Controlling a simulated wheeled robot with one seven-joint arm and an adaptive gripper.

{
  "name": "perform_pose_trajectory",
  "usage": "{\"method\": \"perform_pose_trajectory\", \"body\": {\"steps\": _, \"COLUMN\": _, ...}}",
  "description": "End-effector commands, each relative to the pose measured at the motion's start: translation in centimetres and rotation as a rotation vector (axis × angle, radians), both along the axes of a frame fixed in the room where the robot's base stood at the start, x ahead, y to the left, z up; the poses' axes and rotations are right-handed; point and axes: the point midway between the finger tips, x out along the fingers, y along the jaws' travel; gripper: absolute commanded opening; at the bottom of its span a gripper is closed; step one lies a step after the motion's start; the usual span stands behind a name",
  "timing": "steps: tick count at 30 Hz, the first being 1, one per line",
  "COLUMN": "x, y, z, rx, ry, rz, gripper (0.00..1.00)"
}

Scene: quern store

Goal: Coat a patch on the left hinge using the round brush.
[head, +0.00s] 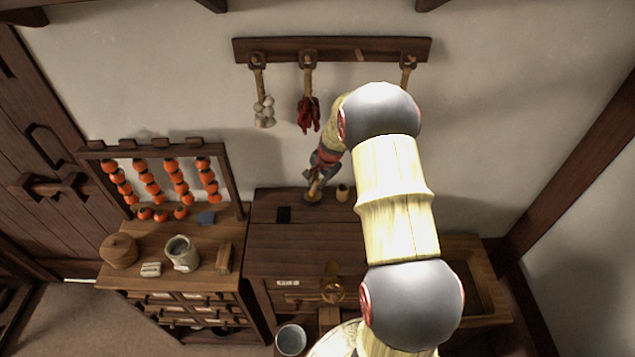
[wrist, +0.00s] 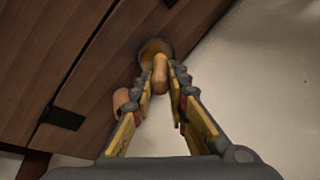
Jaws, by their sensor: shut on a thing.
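My gripper (head: 315,183) is shut on the wooden handle (wrist: 160,75) of the round brush. It is over the back left of the dark wooden chest (head: 285,240). A round tan end (wrist: 155,48) shows at the far end of the handle, close above or touching the wood; I cannot tell which. The left hinge (head: 284,214) is a dark plate on the chest top, left of and nearer than my gripper. Its edge also shows at the top of the wrist view (wrist: 170,2). Another dark hinge plate (wrist: 65,118) lies at the lower left there.
A small wooden cylinder (head: 343,192) stands right of my gripper. A drawer cabinet (head: 150,275) with a grey mug (head: 182,253) and a lidded pot (head: 120,250) stands left. Garlic (head: 264,112) and red peppers (head: 308,115) hang above. My arm hides the chest's right part.

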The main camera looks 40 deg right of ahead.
Motion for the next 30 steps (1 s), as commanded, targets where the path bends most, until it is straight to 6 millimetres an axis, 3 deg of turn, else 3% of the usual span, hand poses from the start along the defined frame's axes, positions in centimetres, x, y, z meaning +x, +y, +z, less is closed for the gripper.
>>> {"method": "perform_pose_trajectory", "body": {"steps": 10, "x": -0.1, "y": 0.1, "z": 0.3, "rx": 0.002, "ry": 0.003, "rz": 0.001, "gripper": 0.00}}
{"method": "perform_pose_trajectory", "body": {"steps": 30, "x": 0.0, "y": 0.0, "z": 5.2, "rx": 0.001, "ry": 0.001, "rz": 0.000, "gripper": 0.00}}
